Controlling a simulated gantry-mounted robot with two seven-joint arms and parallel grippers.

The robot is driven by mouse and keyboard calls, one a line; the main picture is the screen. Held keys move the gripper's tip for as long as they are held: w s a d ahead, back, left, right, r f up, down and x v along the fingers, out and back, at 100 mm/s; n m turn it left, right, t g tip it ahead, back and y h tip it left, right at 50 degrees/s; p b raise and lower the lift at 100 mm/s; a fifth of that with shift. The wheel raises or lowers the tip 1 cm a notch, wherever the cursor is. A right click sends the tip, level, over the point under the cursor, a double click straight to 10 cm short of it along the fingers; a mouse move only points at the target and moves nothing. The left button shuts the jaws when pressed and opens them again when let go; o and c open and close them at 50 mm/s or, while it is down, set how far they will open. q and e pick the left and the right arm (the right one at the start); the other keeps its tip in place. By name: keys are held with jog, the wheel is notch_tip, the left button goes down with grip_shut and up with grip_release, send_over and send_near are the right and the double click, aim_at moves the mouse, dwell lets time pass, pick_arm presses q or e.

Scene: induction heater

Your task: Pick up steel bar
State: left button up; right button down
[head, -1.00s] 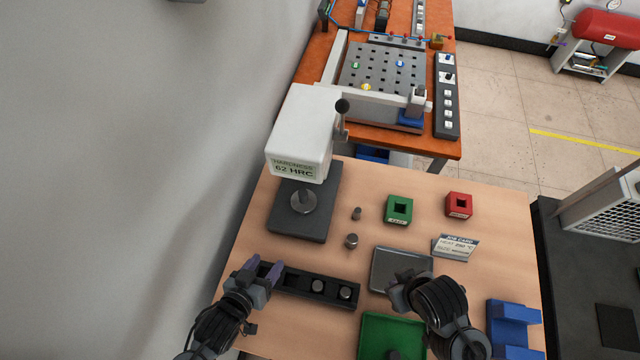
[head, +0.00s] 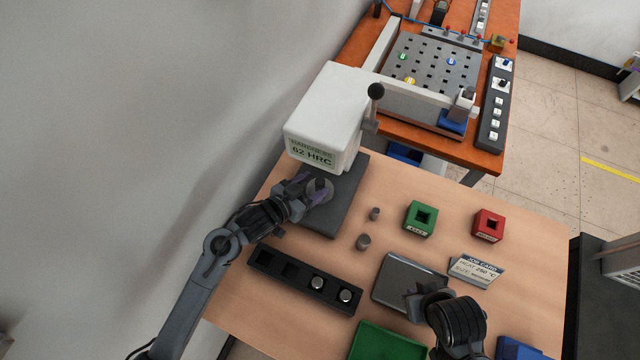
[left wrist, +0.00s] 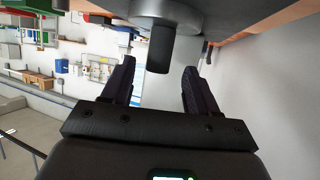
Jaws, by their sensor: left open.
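My left gripper (head: 310,190) is at the round anvil (head: 325,184) of the hardness tester, with its fingers apart. In the left wrist view, a short dark cylinder (left wrist: 161,48), apparently a steel bar, stands against the round grey disc (left wrist: 150,14) between the fingertips (left wrist: 163,65); a gap shows on each side. More short steel cylinders are in view: two (head: 317,282) (head: 345,295) sit in the black rack's right slots, and two (head: 374,214) (head: 363,242) stand on the table. My right gripper (head: 424,300) hovers over the grey plate; its fingers are unclear.
The white tester head (head: 328,115) overhangs the anvil closely. The black rack (head: 262,258) has empty left slots. Green (head: 421,219) and red (head: 489,225) blocks, a job card (head: 476,269), the grey plate (head: 395,280) and a green tray (head: 375,345) occupy the table's right and front.

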aim_at(323, 180)
pick_arm(q)
jog(key=shift+x, duration=2.6)
jog(key=shift+s+d, duration=0.1)
grip_shut()
